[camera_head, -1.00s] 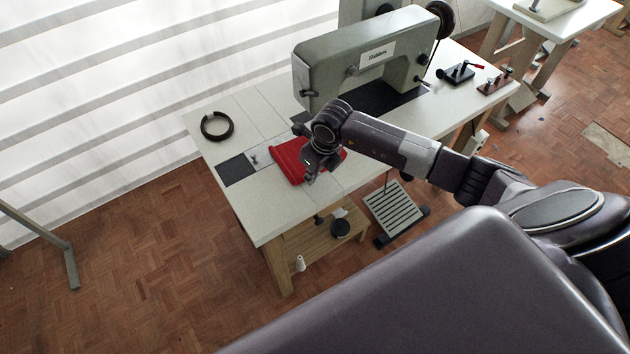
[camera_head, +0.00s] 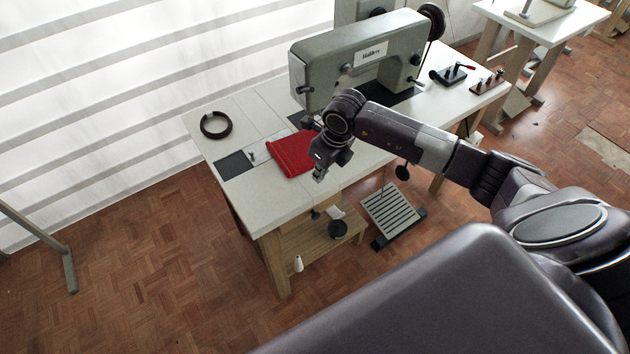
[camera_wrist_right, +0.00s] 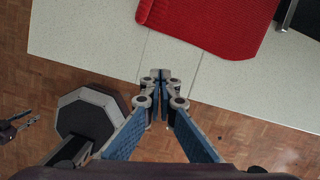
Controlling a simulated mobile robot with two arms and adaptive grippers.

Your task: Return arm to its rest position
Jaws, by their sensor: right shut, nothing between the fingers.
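My right arm reaches in from the right in the head view. Its gripper (camera_head: 319,174) hangs near the front edge of the sewing table (camera_head: 270,215), just in front of a folded red cloth (camera_head: 289,155). In the right wrist view the gripper (camera_wrist_right: 160,74) has its fingertips together with nothing between them. The red cloth also shows in the wrist view (camera_wrist_right: 205,22), beyond the fingertips and apart from them. It lies on the table beside the grey-green sewing machine (camera_head: 345,62).
A dark ring (camera_head: 215,125) lies at the table's far left. Small tools (camera_head: 452,75) stand at its right end. Below are a wooden shelf (camera_head: 300,245) and a slatted pedal (camera_head: 391,213). A second table (camera_head: 548,22) stands at the back right.

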